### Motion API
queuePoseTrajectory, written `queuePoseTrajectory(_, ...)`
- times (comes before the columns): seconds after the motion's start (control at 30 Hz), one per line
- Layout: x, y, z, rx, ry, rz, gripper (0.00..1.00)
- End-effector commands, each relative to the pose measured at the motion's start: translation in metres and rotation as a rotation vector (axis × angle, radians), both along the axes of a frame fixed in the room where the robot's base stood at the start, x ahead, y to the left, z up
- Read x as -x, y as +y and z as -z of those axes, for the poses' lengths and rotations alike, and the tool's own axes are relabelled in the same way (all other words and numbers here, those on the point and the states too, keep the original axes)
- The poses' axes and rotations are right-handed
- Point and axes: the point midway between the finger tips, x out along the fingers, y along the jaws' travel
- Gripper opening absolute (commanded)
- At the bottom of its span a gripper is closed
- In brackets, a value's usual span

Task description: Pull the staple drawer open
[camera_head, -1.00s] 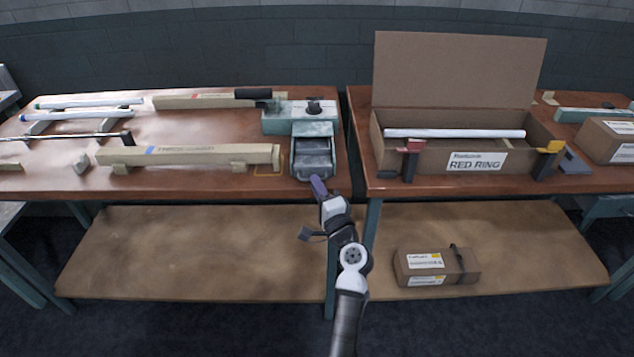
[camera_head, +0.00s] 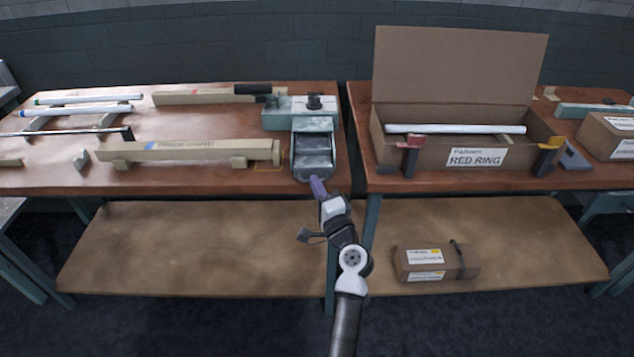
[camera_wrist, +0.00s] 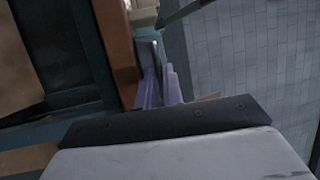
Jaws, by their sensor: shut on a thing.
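The staple drawer (camera_head: 313,153) is a grey open-topped tray. It sticks out of the front of the pale green staple unit (camera_head: 300,122) at the table's front right corner. My gripper (camera_head: 316,184) has purple fingers and is at the drawer's front end, shut on its front edge or handle. In the wrist view the two purple fingers (camera_wrist: 160,88) stand on either side of a thin grey part (camera_wrist: 152,58). The exact grip point is partly hidden by the fingers.
A long cardboard box (camera_head: 190,151) lies left of the unit. A lower shelf (camera_head: 200,250) runs below; space in front is free.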

Motion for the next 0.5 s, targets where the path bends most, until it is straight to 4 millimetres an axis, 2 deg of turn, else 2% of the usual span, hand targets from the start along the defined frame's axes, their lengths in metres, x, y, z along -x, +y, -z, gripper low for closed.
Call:
queuePoseTrajectory(0.1,0.027,-0.001,0.003,0.002,0.003,0.002,0.0)
queuePoseTrajectory(0.23,0.051,-0.001,0.003,0.001,0.004,0.002,0.0)
queuePoseTrajectory(0.37,0.064,-0.001,0.002,0.001,0.003,0.002,0.0)
queuePoseTrajectory(0.5,0.067,-0.001,0.001,0.001,0.003,0.002,0.0)
